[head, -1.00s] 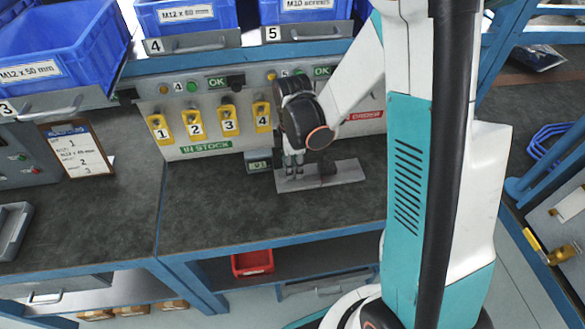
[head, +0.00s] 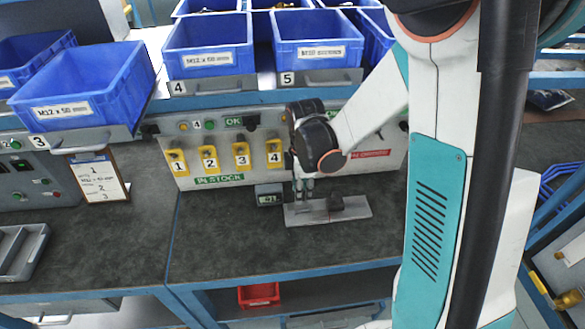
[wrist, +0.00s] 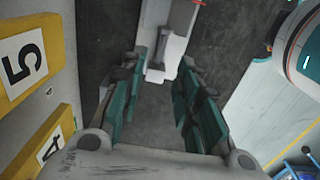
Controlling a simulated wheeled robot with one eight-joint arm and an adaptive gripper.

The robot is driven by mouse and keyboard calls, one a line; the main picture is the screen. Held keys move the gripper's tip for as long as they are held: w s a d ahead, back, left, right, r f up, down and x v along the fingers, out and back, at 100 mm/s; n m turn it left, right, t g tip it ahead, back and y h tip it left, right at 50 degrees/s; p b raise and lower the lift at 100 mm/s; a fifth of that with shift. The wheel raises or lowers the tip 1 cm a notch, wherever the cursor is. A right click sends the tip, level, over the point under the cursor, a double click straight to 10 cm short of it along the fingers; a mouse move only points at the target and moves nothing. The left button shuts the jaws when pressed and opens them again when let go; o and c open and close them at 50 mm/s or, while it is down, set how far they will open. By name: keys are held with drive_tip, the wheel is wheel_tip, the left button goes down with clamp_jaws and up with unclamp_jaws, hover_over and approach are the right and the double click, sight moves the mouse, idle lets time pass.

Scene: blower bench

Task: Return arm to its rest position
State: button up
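My gripper (wrist: 160,95) is open and empty in the wrist view, its two green-padded fingers apart. Dark bench top shows between and beyond them. In the head view my gripper (head: 304,192) hangs below the dark wrist joint, in front of the panel with yellow numbered tags. It is over the left part of a light grey plate (head: 357,211) with a dark block on it. The plate also shows beyond the fingers in the wrist view (wrist: 172,50). Whether the fingertips touch the plate is not clear. My white and teal arm covers the right part of the bench.
Yellow tags (head: 209,158) stand out from the panel close behind my gripper; tags 5 and 4 (wrist: 22,65) fill the left of the wrist view. A small grey display (head: 268,198) is beside the plate. Blue bins (head: 80,92) line the shelf above. The front bench top (head: 230,245) is clear.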

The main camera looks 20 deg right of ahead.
drive_tip(key=s+r+m+t, duration=0.3)
drive_tip(key=s+r+m, duration=0.4)
drive_tip(key=r, duration=0.3)
drive_tip(key=s+r+m+t, duration=0.4)
drive_tip(key=s+r+m, duration=0.3)
drive_tip(key=r+m, duration=0.1)
drive_tip(key=shift+s+a+r+m, duration=0.15)
drive_tip(key=shift+a+r+m, duration=0.25)
drive_tip(key=shift+r, duration=0.5)
